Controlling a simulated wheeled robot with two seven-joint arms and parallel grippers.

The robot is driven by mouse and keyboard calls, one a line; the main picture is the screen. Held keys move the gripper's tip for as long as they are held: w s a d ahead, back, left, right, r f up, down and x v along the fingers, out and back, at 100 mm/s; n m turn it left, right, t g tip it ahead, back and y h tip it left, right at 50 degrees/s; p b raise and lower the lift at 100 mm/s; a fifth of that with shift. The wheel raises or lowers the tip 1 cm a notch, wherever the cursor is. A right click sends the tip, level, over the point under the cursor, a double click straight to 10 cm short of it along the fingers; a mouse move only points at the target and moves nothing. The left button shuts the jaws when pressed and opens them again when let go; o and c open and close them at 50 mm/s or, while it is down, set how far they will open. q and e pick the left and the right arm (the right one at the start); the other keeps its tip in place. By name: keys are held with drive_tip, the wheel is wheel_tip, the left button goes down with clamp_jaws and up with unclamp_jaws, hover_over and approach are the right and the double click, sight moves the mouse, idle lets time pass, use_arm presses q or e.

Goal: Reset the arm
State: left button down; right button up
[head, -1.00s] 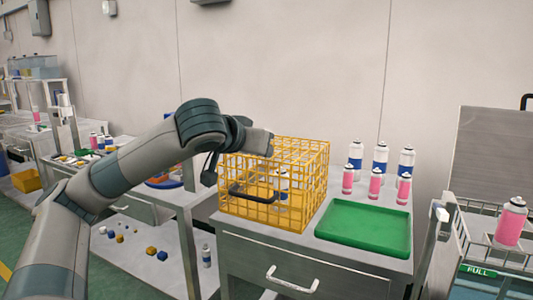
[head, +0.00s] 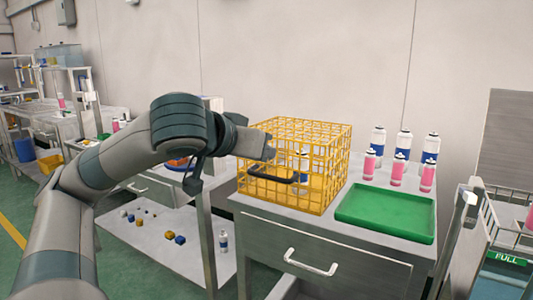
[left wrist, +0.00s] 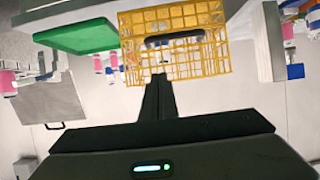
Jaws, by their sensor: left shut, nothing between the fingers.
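My left arm comes in from the left in the head view, and my left gripper (head: 268,153) is at the upper left part of the yellow wire crate (head: 322,208). The left wrist view shows the gripper's fingers (left wrist: 158,85) shut together and empty, with the crate (left wrist: 215,50) beyond them. A white and blue can (head: 303,163) stands inside the crate. I cannot tell whether the gripper touches the crate. My right gripper is not in view.
A green tray (head: 385,236) lies on the cabinet right of the crate. White and blue cans (head: 403,146) and pink cans (head: 427,177) stand behind it. A lower shelf at left holds small cubes (head: 180,239) and a bottle (head: 223,242). A wall closes the back.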

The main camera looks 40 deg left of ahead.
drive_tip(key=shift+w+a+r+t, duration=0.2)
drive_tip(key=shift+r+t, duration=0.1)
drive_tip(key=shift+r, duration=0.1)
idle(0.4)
